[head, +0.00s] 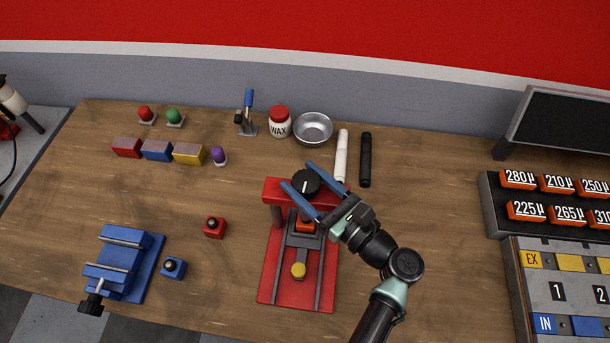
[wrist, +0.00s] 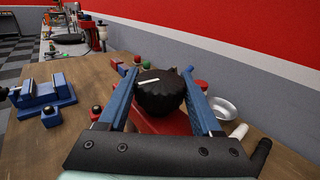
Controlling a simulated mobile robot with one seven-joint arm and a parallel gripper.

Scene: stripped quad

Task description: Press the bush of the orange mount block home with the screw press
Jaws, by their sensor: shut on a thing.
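The red screw press (head: 268,285) stands on the bench with its black knob (head: 306,181) on top of the crossbeam. The knob carries a white line, which also shows on the knob in the wrist view (wrist: 158,95). My gripper (head: 297,176) has its two blue fingers on either side of the knob and is shut on it. The orange mount block (head: 305,227) sits in the press under the crossbeam, on the slide between the rails. Its bush cannot be made out. A yellow knob (head: 299,270) is at the front of the slide.
A red block (head: 215,227), a blue block (head: 173,267) and a blue vise (head: 125,262) are to the left. A wax jar (head: 279,122), a metal bowl (head: 313,128) and white (head: 342,155) and black (head: 365,160) cylinders lie behind.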

